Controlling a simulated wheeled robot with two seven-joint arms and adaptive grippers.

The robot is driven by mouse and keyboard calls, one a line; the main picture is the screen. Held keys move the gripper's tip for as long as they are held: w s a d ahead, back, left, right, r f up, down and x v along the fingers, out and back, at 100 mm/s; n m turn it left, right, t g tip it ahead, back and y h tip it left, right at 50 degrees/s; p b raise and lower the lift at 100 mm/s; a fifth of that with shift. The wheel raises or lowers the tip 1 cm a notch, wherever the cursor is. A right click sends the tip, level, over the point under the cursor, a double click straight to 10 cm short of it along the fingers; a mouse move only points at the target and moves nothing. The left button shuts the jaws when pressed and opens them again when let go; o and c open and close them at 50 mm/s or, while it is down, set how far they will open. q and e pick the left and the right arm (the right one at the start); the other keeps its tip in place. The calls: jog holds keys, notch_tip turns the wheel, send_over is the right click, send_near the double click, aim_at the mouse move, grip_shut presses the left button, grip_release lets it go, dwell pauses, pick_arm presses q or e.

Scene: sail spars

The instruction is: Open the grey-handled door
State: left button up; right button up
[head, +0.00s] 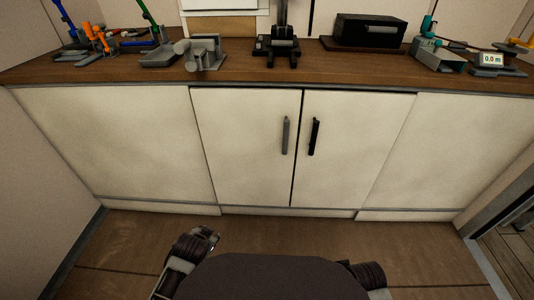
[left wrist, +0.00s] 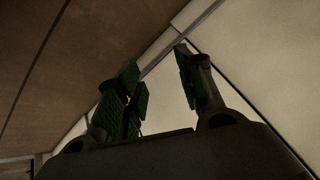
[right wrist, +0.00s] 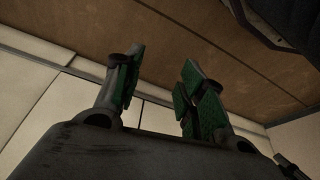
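The grey-handled door (head: 243,150) is the left of two cream middle doors in the low cabinet. It is shut, and its upright grey handle (head: 285,135) is near its right edge. The right door (head: 360,150) has a black handle (head: 314,137) and is also shut. My left gripper (left wrist: 157,75) is open and empty, its green-padded fingers apart. My right gripper (right wrist: 162,68) is open and empty too. Both arms show low in the head view, in front of the cabinet and apart from the handles.
The wooden countertop (head: 250,76) carries orange and blue tools (head: 98,38), grey fixtures (head: 204,52), a black box (head: 370,31) and a scale reading 0.0 m (head: 491,60). Plain panels flank the doors. The brown floor (head: 290,232) before the doors is clear. A wall stands at left.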

pick_arm(q)
jog(key=w+d+r+m+t+h+b, duration=0.1)
jog(key=w+d+r+m+t+b, duration=0.15)
jog(key=w+r+m+t, duration=0.5)
jog(key=w+d+r+m+t+b, duration=0.25)
jog(key=w+r+m, duration=0.25)
jog(key=w+r, duration=0.6)
jog(key=w+d+r+m+g+h, duration=0.1)
jog(key=w+d+m+g+h, duration=0.2)
jog(key=d+m+h, duration=0.4)
jog(key=w+d+r+m+g+h, duration=0.1)
jog(key=w+d+m+h, duration=0.3)
jog(key=m, duration=1.8)
jog(key=d+g+h, duration=0.1)
jog(key=d+h, duration=0.2)
jog(key=d, duration=0.1)
jog(key=shift+w+r+g, duration=0.25)
jog(key=shift+g, duration=0.15)
pick_arm(e)
jog(key=s+a+f+t+y, duration=0.1)
jog(key=a+f+t+y, duration=0.1)
jog(key=a+f, duration=0.3)
jog(key=a+y, duration=0.1)
jog(key=a, duration=0.1)
jog(key=shift+s+a+f+m+t, duration=0.2)
jog(key=shift+a+m+t, duration=0.1)
jog(key=shift+a, duration=0.1)
